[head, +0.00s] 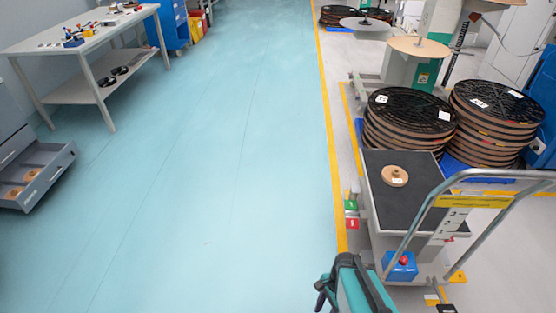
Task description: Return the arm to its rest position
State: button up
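My arm shows at the bottom edge, right of centre, as a teal and black shape. A dark clawed part at its left side looks like my gripper (324,292), small and partly cut off by the frame. I cannot tell whether its fingers are open or shut. I see nothing clearly held in it. It is over the blue floor, just left of the yellow line and the cart.
A cart (385,232) with a dark mat and a tan roll (394,176) stands at right, beside stacked black reels (410,110). A workbench (85,42) and an open drawer (50,168) are at left. The blue floor (210,170) between is clear.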

jog(key=s+n+g+h+p, duration=0.1)
jog(key=s+n, duration=0.6)
jog(key=n, duration=0.7)
jog(key=shift+d+f+n+g+h, duration=0.3)
jog(key=shift+d+n+h, duration=0.1)
jog(key=shift+h, duration=0.4)
